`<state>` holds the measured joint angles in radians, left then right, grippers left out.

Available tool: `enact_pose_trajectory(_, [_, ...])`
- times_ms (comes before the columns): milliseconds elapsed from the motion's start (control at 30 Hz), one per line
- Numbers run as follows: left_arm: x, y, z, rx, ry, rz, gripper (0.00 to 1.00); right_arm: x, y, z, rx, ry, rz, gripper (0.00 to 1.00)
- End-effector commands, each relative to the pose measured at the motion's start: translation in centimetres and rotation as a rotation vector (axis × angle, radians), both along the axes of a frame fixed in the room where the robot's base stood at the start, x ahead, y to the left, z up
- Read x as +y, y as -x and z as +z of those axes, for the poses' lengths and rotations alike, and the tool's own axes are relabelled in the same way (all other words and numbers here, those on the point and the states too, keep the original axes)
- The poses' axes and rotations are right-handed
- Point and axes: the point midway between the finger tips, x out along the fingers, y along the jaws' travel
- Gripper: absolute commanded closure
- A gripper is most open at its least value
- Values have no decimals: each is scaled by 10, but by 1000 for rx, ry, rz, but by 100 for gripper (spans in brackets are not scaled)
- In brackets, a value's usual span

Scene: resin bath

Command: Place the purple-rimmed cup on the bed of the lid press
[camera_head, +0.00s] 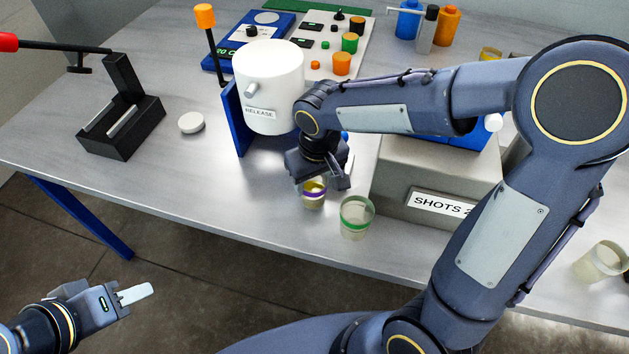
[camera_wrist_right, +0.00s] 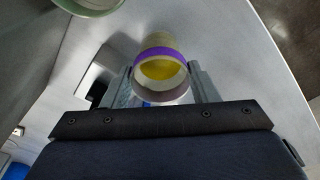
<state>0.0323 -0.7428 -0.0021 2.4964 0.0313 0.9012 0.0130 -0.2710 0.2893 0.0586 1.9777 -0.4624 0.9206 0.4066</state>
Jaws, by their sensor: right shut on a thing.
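The purple-rimmed cup (camera_head: 314,200) is a small clear cup with yellow contents, below the white drum in the head view. My right gripper (camera_head: 322,180) is shut on it; in the right wrist view the cup (camera_wrist_right: 161,72) sits between the two fingers. Whether its base touches the table I cannot tell. What looks like the lid press (camera_head: 122,135) is a black stand with a red-tipped lever at the table's left. Its bed shows no cup. My left gripper (camera_head: 130,294) is off the table's front edge at lower left, away from everything; its jaw opening is unclear.
A green-rimmed cup (camera_head: 356,218) stands close right of the purple-rimmed one. The white drum marked RELEASE (camera_head: 268,85) with a blue plate stands behind. A grey SHOTS box (camera_head: 400,180) is at right. A white disc (camera_head: 191,123) lies beside the press. The table's front left is clear.

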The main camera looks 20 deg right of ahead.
Motion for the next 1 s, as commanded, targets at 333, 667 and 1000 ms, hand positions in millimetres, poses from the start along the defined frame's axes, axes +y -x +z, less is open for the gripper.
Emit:
enact_pose_trajectory(333, [0, 0, -1, 0, 0, 0, 64, 0, 0, -12, -2, 0, -1, 68])
enact_pose_trajectory(667, [0, 0, -4, 0, 0, 0, 64, 0, 0, -15, -2, 0, -1, 25])
enact_pose_trajectory(1000, [0, 0, 0, 0, 0, 0, 64, 0, 0, -11, -2, 0, -1, 24])
